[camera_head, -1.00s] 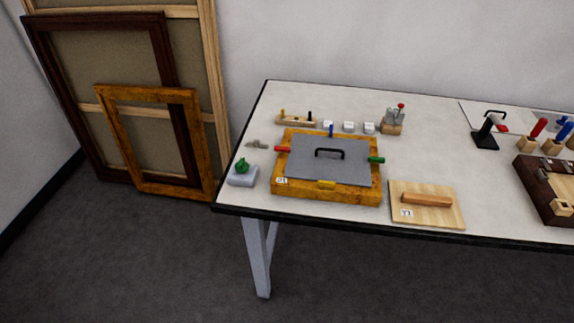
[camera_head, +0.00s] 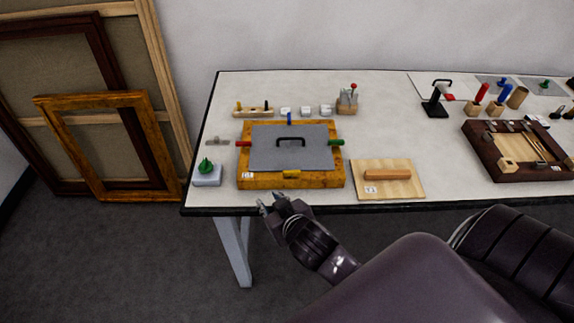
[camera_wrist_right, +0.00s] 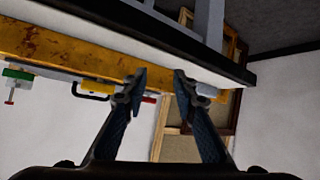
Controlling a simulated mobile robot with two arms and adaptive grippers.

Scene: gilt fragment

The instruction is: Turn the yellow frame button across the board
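The yellow button (camera_head: 291,174) sits on the front rail of the gilt frame (camera_head: 262,183), lengthwise along that rail. The grey board (camera_head: 262,155) with a black handle (camera_head: 291,141) lies inside the frame. The red button (camera_head: 243,143), blue button (camera_head: 289,118) and green button (camera_head: 337,142) point inward across the other rails. My right gripper (camera_head: 273,203) is in front of the table's front edge, below and left of the yellow button, apart from it. In the right wrist view, the gripper (camera_wrist_right: 159,77) is open and empty, with the gilt rail (camera_wrist_right: 60,50) beyond. My left gripper is not in view.
A green knobbed object on a grey block (camera_head: 207,178) stands left of the frame. A wooden board with a handle (camera_head: 400,190) lies to its right. White blocks (camera_head: 306,111) stand behind. The table's front edge (camera_head: 230,211) lies close to my gripper.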

